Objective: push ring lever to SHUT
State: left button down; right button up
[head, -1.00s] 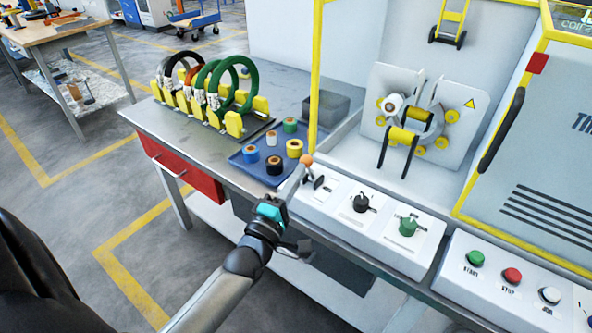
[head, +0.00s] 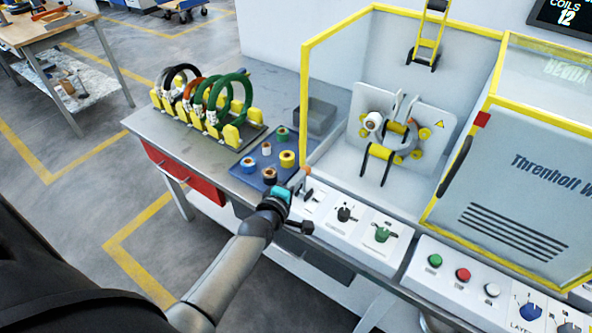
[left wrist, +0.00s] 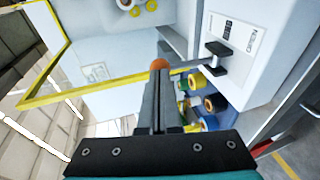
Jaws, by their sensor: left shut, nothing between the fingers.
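The ring lever has an orange knob (head: 307,171) and stands at the left end of the white control panel, above the machine's front edge. In the left wrist view the orange knob (left wrist: 159,64) shows just past my fingertips, and its grey rod runs right to a black pivot. My left gripper (head: 297,184) is shut and empty, with its fingertips at the knob. In the left wrist view its closed fingers (left wrist: 158,78) overlap the knob's lower edge; I cannot tell whether they touch. The panel's lettering is too small to read. My right gripper is out of view.
A black knob (head: 344,214) and a green knob (head: 382,235) sit right of the lever. A rack of coils (head: 236,133) stands farther left. The yellow-framed guard (head: 304,95) rises behind the panel.

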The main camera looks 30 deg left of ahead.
aim_at(308, 168)
pick_arm(q)
jog(key=shift+w+d+r+g+p, duration=0.1)
jog(key=shift+w+r+g+p, duration=0.3)
jog(key=shift+p, duration=0.65)
jog(key=shift+w+r+g+p, duration=0.15)
jog(key=shift+w+g+p, duration=0.4)
jog(key=shift+p, duration=0.5)
jog(key=shift+w+f+g+p, duration=0.15)
jog(key=shift+w+g+p, duration=0.35)
jog(key=shift+p, duration=0.25)
jog(key=shift+w, duration=0.35)
jog(key=shift+w+d+p, duration=0.1)
jog(key=shift+w+p, duration=0.05)
jog(key=shift+p, duration=0.2)
